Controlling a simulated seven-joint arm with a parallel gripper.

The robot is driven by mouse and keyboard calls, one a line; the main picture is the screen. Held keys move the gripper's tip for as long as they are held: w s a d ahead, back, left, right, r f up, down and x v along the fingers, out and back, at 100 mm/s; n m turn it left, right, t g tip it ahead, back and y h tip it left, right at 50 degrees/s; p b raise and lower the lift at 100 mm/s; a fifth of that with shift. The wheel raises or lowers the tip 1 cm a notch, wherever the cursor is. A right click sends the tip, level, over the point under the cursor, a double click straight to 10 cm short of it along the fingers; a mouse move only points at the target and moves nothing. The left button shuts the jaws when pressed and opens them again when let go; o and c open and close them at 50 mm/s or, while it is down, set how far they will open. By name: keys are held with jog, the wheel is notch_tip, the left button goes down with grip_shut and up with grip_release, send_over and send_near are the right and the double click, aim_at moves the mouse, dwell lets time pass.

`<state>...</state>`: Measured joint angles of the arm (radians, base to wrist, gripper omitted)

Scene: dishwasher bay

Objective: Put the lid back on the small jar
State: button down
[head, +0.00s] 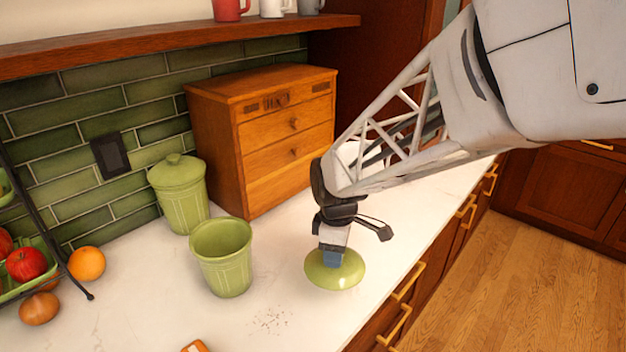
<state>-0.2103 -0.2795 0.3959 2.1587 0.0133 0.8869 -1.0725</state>
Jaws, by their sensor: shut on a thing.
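The small jar (223,262) is green, ribbed and open at the top. It stands upright on the white counter, left of my gripper. The round green lid (343,276) is in my gripper, to the right of the jar and near the counter's front edge. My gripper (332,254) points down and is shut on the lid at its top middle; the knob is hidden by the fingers. I cannot tell whether the lid touches the counter or is just above it.
A taller green jar with its lid on (179,195) stands behind the small jar. A wooden drawer box (285,150) is at the back. A fruit rack (40,240) and an orange (87,263) are at the left. Dark crumbs (271,320) lie on the counter (150,310).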

jog(key=w+d+r+m, duration=0.2)
jog(key=w+d+m, duration=0.1)
jog(key=w, duration=0.7)
jog(key=w+d+r+m, duration=0.2)
jog(key=w+r+m, duration=0.15)
jog(key=w, duration=0.75)
jog(key=w+d+r+m, duration=0.1)
jog(key=w+d+m, duration=0.25)
jog(key=w, duration=0.65)
jog(key=s+a+r+n, duration=0.3)
jog(key=s+a+n, duration=0.2)
jog(key=a, duration=0.4)
jog(key=s+a+r+n, duration=0.2)
jog(key=s+a+n, duration=0.25)
jog(key=a, duration=0.45)
jog(key=s+a+r+n, duration=0.1)
jog(key=s+a+n, duration=0.5)
jog(key=s, duration=0.3)
jog(key=s+a+r+n, duration=0.2)
jog(key=s+a+n, duration=0.5)
jog(key=s+a, duration=0.2)
jog(key=shift+s+r, duration=0.25)
jog(key=shift+s, duration=0.25)
jog(key=shift+f+n, duration=0.15)
jog(key=shift+n, duration=0.1)
